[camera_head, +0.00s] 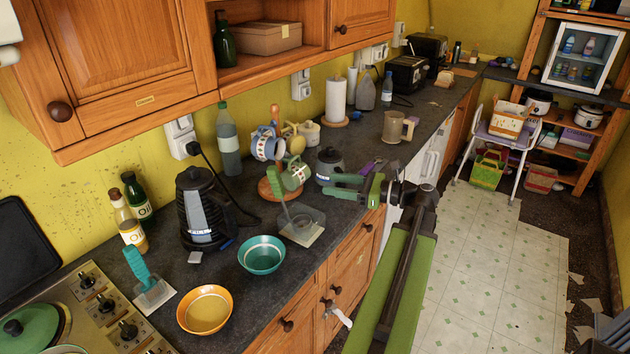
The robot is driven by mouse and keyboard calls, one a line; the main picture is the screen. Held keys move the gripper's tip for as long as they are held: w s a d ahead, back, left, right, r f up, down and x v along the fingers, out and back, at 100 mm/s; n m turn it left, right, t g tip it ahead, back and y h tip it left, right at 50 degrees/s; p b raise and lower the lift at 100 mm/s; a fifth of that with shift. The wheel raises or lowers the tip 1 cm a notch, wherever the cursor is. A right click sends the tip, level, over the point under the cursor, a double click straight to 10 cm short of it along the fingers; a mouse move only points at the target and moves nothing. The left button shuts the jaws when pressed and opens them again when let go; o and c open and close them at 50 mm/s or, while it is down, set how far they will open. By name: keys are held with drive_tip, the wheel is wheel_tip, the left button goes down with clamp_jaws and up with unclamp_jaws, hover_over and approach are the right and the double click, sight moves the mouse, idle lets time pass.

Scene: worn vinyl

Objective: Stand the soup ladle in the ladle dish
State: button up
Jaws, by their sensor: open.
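A green-handled utensil (278,184), which looks like the soup ladle, leans upright on the counter with its thin stem running down to a clear, shallow dish (314,216) on a pale square mat. This looks like the ladle dish. I cannot tell whether the lower end rests inside the dish or behind its rim. My gripper (332,186), with green fingers, is open and empty. In the picture it is right of the utensil's handle and above the dish, apart from both. A second, teal-handled utensil (136,264) stands on another pale mat by the stove.
A teal bowl (262,254) and an orange bowl (205,309) stand at the counter's front. A mug tree with mugs (296,174) is close behind the green handle. A black kettle (204,210) stands left, and a dark lidded jar (329,164) behind my gripper.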

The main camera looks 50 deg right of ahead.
drive_tip(key=v, duration=0.8)
drive_tip(key=shift+s, duration=0.35)
drive_tip(key=shift+d, duration=0.1)
idle(0.4)
